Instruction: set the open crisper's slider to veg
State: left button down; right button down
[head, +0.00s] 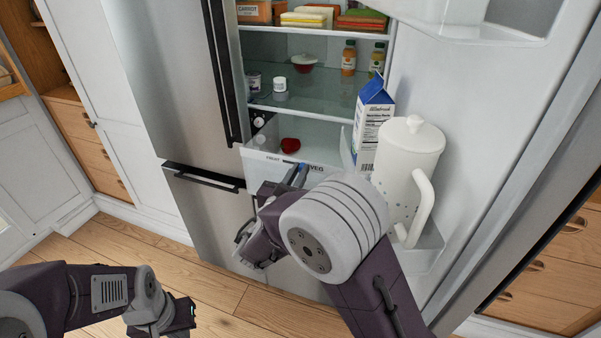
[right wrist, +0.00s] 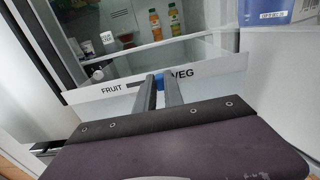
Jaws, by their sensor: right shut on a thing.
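The open crisper drawer (head: 265,160) is pulled out at the bottom of the fridge. Its white front reads FRUIT on the left and VEG on the right, also in the right wrist view (right wrist: 95,95). The blue slider knob (right wrist: 159,81) sits between the words, close beside VEG; in the head view only a bit of blue shows. My right gripper (right wrist: 159,84) is shut on the knob, one finger on each side; it also shows in the head view (head: 298,173). My left gripper (head: 188,314) is low at the left, away from the fridge; its fingers cannot be made out.
A red item (head: 290,145) lies in the drawer. The open fridge door at the right holds a blue and white carton (head: 371,125) and a white pitcher (head: 404,160), close to my right arm. Jars and bottles (head: 348,58) stand on the shelf above. The floor at left is clear.

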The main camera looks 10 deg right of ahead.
jog(key=shift+w+h, duration=0.1)
jog(key=shift+h, duration=0.2)
jog(key=c, duration=1.4)
grip_release()
jog(key=shift+d, duration=0.15)
jog(key=shift+c, duration=0.2)
jog(key=shift+s+d, duration=0.2)
jog(key=shift+s, duration=0.05)
jog(key=shift+a, duration=0.35)
pick_arm(q)
jog(key=shift+w+a, duration=0.15)
jog(key=shift+a, duration=0.05)
pick_arm(e)
jog(key=v, duration=0.8)
jog(key=shift+s, duration=0.35)
jog(key=shift+r, duration=0.1)
